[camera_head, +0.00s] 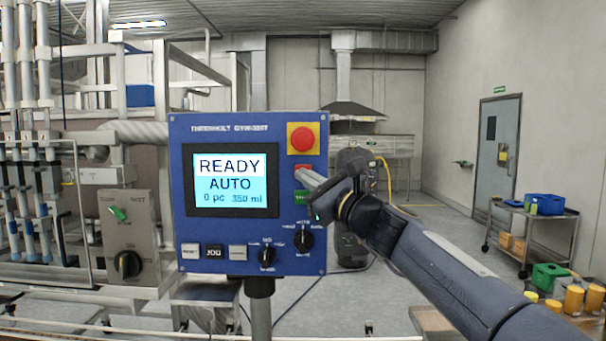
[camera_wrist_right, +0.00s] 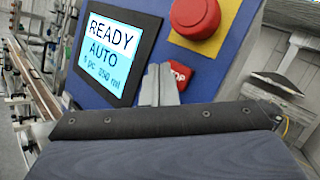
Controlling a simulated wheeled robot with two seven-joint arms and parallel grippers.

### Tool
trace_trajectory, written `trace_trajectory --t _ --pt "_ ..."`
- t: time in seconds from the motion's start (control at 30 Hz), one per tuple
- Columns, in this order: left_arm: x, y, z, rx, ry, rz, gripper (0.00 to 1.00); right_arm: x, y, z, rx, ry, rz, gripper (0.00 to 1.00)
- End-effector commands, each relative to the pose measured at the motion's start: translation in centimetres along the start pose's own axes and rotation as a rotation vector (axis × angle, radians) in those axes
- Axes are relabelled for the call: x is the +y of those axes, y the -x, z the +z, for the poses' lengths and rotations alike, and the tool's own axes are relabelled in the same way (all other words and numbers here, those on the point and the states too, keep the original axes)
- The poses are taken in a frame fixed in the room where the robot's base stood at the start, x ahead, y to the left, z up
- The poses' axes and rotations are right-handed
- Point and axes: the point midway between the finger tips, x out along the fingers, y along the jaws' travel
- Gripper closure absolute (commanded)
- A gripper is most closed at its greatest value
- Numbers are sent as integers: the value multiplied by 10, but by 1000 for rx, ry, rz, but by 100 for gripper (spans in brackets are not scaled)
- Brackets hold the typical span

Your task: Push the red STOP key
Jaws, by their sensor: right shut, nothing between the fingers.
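The red STOP key (camera_wrist_right: 179,72) is on the blue control panel (camera_wrist_right: 232,52), below the round red emergency button (camera_wrist_right: 194,16). In the head view only part of the STOP key (camera_head: 302,169) shows above my right gripper's fingers. My right gripper (camera_head: 304,178) is shut and empty, its fingers pointing at the panel. In the right wrist view the fingertips (camera_wrist_right: 158,72) cover the left part of the STOP key. I cannot tell whether they touch it. My left gripper is not in view.
The panel's screen (camera_head: 237,180) reads READY, AUTO. A green key (camera_head: 301,197) is just below the fingers, partly hidden. Two black selector knobs (camera_head: 304,239) and a row of small keys (camera_head: 214,251) are lower on the panel. A grey switch box (camera_head: 130,236) stands left.

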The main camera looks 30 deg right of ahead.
Motion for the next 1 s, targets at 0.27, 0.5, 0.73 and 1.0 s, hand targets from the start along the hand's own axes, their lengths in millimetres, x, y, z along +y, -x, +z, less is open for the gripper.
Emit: trace_trajectory --t 0.27,0.5,0.73,1.0 --pt "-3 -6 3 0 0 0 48 9 12 8 -1 2 0 100" --pt "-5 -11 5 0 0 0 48 21 28 20 -2 1 1 100" --pt "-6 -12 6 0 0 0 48 26 35 25 0 0 0 100" --pt "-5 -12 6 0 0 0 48 25 35 25 0 0 0 100"
